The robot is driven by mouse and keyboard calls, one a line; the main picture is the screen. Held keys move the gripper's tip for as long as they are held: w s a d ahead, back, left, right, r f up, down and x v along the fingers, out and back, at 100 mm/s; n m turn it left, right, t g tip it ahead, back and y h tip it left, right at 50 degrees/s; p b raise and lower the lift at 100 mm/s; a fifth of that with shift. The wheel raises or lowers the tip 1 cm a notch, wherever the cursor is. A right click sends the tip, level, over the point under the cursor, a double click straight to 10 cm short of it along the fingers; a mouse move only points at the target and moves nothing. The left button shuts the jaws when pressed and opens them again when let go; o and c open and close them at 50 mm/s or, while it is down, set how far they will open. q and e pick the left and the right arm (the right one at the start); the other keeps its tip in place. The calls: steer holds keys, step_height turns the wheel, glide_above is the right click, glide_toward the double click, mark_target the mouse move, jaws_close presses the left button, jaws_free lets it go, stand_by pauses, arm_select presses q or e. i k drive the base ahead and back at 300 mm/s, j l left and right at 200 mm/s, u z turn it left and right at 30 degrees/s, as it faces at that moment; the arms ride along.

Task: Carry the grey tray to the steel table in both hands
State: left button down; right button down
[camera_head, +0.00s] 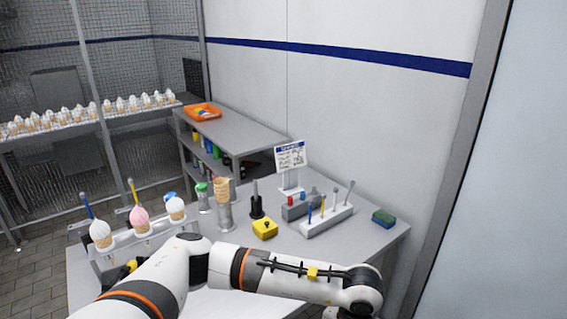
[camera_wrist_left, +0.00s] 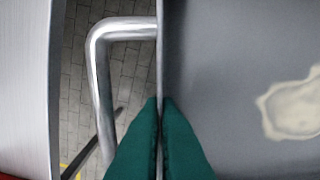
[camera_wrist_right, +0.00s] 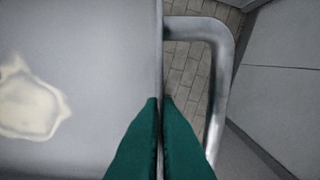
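The grey tray (camera_wrist_left: 215,50) fills the right of the left wrist view, with a cream-coloured smear on its floor. It also fills the left of the right wrist view (camera_wrist_right: 90,45). A bent metal handle stands out from each end of it. My left gripper (camera_wrist_left: 161,100) has its green fingers closed on either side of one end wall. My right gripper (camera_wrist_right: 160,100) is closed the same way on the opposite end wall. Tiled floor shows below both handles. The tray and both grippers are out of the head view. I cannot tell which table is the steel one.
A shelf unit (camera_head: 235,133) with an orange tray (camera_head: 202,112) stands behind. A wall runs along the right.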

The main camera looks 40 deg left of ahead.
mark_target(207, 294)
steer(key=i+j+u, duration=0.1)
steer(key=u, duration=0.3)
steer(key=i+u, duration=0.55)
steer(key=u, duration=0.2)
steer(key=i+u, duration=0.25)
steer(key=u, duration=0.15)
steer(key=i+u, duration=0.1)
steer(key=u, duration=0.4)
steer(key=i+l+u, duration=0.1)
steer(key=u, duration=0.35)
